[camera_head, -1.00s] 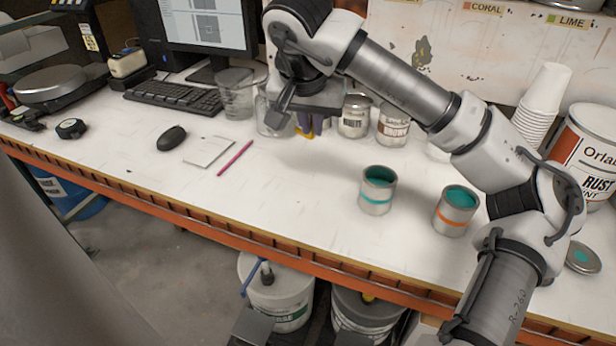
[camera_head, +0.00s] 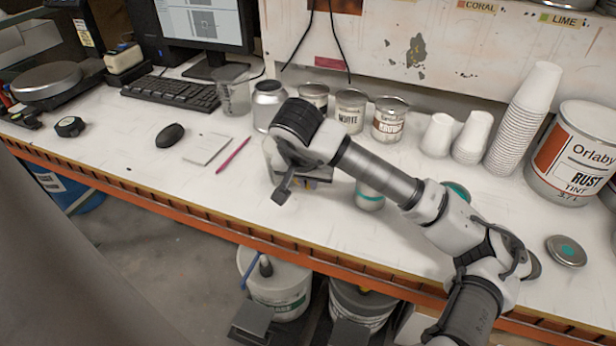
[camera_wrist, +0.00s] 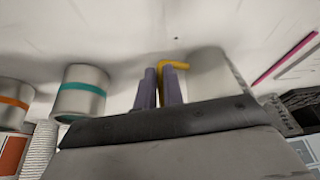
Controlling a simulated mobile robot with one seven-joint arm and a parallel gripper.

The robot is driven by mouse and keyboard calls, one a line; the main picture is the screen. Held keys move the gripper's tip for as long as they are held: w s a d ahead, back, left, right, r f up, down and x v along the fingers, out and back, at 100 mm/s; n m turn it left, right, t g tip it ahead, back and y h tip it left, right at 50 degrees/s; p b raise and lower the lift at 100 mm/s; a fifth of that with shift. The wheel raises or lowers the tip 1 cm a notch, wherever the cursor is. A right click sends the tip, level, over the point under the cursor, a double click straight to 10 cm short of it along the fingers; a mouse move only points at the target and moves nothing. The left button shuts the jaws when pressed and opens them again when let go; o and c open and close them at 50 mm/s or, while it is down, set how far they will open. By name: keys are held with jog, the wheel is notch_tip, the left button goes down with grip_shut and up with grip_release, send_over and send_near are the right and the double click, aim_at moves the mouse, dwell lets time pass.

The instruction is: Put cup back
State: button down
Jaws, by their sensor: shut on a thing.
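My gripper (camera_wrist: 160,88) has purple fingers, shut on the yellow handle (camera_wrist: 176,65) of a pale cup (camera_wrist: 212,72). The cup's body is beside the fingers in the wrist view. In the head view only a pale part of the cup (camera_head: 268,148) shows left of my wrist, and the fingers are mostly hidden. The gripper is over the middle of the white bench (camera_head: 215,205). A teal-banded tin (camera_head: 369,198) is close to its right, partly behind my arm; it also shows in the wrist view (camera_wrist: 82,95).
An orange-banded tin (camera_wrist: 14,104) stands beyond the teal one. Paper cup stacks (camera_head: 525,115) and a large rust can (camera_head: 575,155) are right.

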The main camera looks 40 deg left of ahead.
jog(key=shift+f+b, duration=0.2)
jog(key=shift+b, duration=0.15)
jog(key=c, duration=1.5)
grip_release()
jog(key=shift+r, duration=0.1)
jog(key=shift+r, duration=0.1)
jog(key=shift+r+p, duration=0.2)
jog(key=shift+p, duration=0.35)
jog(key=shift+s+r+b, duration=0.15)
jog(key=shift+r+b, duration=0.2)
jog(key=shift+b, duration=0.15)
jog(key=b+v, duration=0.2)
jog(key=v, duration=0.9)
jog(key=shift+s+b, duration=0.1)
jog(key=shift+b, duration=0.25)
